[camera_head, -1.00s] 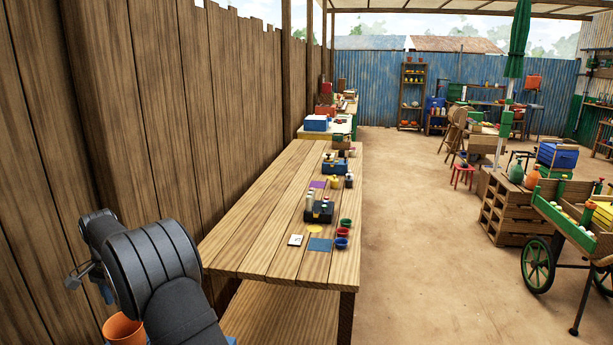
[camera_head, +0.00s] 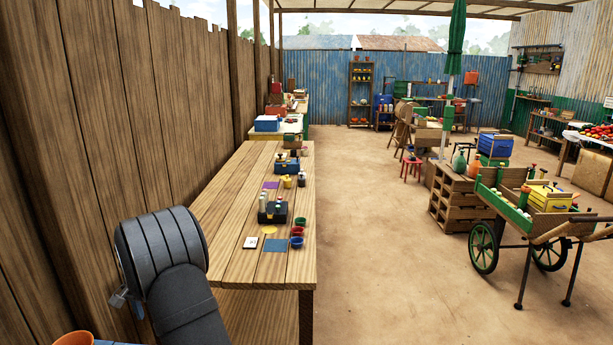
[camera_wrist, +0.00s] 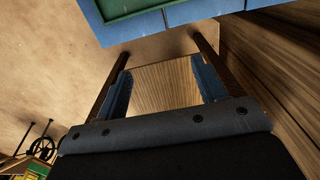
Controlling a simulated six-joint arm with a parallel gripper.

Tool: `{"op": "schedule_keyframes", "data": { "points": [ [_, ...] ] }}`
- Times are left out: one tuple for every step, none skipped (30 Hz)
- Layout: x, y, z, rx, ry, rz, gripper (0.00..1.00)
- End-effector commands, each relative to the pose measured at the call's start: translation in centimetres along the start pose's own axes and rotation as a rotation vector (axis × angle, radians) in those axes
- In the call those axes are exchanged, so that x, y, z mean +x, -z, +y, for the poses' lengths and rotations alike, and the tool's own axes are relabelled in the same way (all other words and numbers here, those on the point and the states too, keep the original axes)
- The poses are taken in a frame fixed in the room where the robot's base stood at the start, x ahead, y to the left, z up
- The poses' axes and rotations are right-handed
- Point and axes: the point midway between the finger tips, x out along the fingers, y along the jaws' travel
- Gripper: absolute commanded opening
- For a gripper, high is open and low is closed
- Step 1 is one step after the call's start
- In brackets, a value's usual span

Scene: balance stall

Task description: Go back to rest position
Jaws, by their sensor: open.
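My gripper (camera_wrist: 162,88) shows in the wrist view, its two bluish fingers apart with nothing between them. Beyond the gap is a wooden surface. In the head view my dark grey arm is at the lower left, beside the near left side of the table; the gripper itself is hidden there. The long wooden table (camera_head: 225,200) runs away from me.
A plank wall (camera_head: 150,110) stands close on the left of my arm. An orange bucket (camera_head: 73,339) is at the bottom left. Right of the table the sandy floor (camera_head: 365,230) is clear, up to crates (camera_head: 455,205) and a green-wheeled cart (camera_head: 520,220).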

Motion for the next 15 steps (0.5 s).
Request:
{"op": "schedule_keyframes", "data": {
  "points": [
    [0.3,0.5,0.9,0.004,0.0,0.0,0.65],
    [0.5,0.7,1.5,0.004,0.0,0.0,0.65],
    [0.8,1.0,2.2,0.004,0.0,-0.001,0.65],
    [1.0,1.2,2.7,0.004,-0.001,-0.001,0.65],
    [1.1,1.4,3.2,0.004,0.0,0.0,0.65],
    [1.4,1.7,3.9,0.004,0.0,0.0,0.65],
    [1.6,1.9,4.5,0.004,0.0,0.0,0.65],
    [1.8,2.1,5.0,0.004,0.0,0.0,0.65],
    [2.0,2.4,5.7,0.004,0.0,0.0,0.65],
    [2.2,2.5,6.2,0.004,0.0,0.0,0.65],
    [2.4,2.7,6.8,0.004,0.0,0.0,0.65],
    [2.6,2.9,7.6,0.004,0.0,0.0,0.65],
    [2.8,3.1,8.1,0.004,0.0,0.0,0.65],
    [3.0,3.2,8.6,0.004,0.0,0.0,0.65],
    [3.3,3.4,9.4,0.004,0.0,0.0,0.65]
  ]
}}
